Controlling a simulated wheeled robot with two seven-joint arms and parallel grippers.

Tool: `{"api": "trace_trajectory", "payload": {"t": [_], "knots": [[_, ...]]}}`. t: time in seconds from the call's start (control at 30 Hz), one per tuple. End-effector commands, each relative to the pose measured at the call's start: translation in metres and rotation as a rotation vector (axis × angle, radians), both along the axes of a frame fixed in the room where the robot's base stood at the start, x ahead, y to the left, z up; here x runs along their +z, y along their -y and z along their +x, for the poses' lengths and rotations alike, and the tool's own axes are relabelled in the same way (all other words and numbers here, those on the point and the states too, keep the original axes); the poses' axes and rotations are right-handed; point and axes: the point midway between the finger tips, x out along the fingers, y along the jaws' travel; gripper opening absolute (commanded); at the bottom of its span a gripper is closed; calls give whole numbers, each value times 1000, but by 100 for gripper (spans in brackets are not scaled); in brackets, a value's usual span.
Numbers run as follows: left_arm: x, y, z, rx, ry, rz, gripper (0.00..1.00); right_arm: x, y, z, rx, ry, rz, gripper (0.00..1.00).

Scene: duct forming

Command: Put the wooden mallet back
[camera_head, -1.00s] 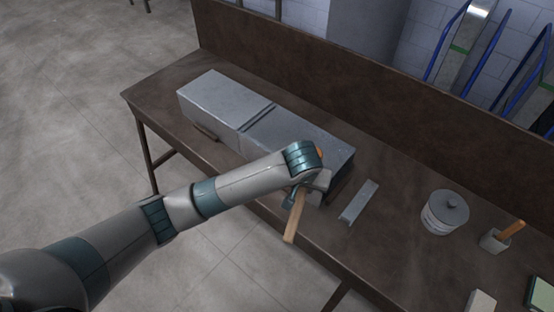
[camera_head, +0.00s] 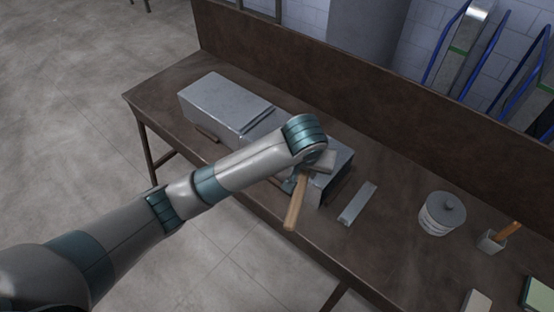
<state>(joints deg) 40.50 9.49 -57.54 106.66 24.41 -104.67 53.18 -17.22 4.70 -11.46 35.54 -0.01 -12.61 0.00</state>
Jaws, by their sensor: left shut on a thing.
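The wooden mallet shows as a tan handle (camera_head: 295,206) that hangs down and slightly left from my left gripper (camera_head: 297,182). The left gripper is shut on the mallet, above the bench's front part, in front of the right end of a grey metal duct. The mallet's head is hard to make out among the gripper parts, and my wrist hides part of the hold. My right gripper is not in view.
The long grey duct (camera_head: 222,103) lies on the brown workbench (camera_head: 385,235). Right of it are a small metal channel (camera_head: 357,203), a grey lidded can (camera_head: 442,213) and a small holder (camera_head: 491,241) with an orange-handled tool (camera_head: 509,231). A back panel (camera_head: 380,98) bounds the bench.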

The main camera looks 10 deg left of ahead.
Motion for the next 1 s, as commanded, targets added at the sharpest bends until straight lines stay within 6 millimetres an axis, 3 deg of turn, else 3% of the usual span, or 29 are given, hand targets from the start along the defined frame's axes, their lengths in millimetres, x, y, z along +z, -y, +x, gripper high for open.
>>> {"api": "trace_trajectory", "payload": {"t": [0.2,0.37,0.57,0.8,1.0], "knots": [[-4,-4,0,4,0,-3,0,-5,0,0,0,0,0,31],[-22,-23,-2,23,-7,-8,0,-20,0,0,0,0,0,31],[-58,-68,-9,67,-17,-19,0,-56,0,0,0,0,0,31],[-104,-141,-25,130,-19,-22,0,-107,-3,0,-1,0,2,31],[-129,-192,-41,168,-8,-12,0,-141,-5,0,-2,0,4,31]]}}
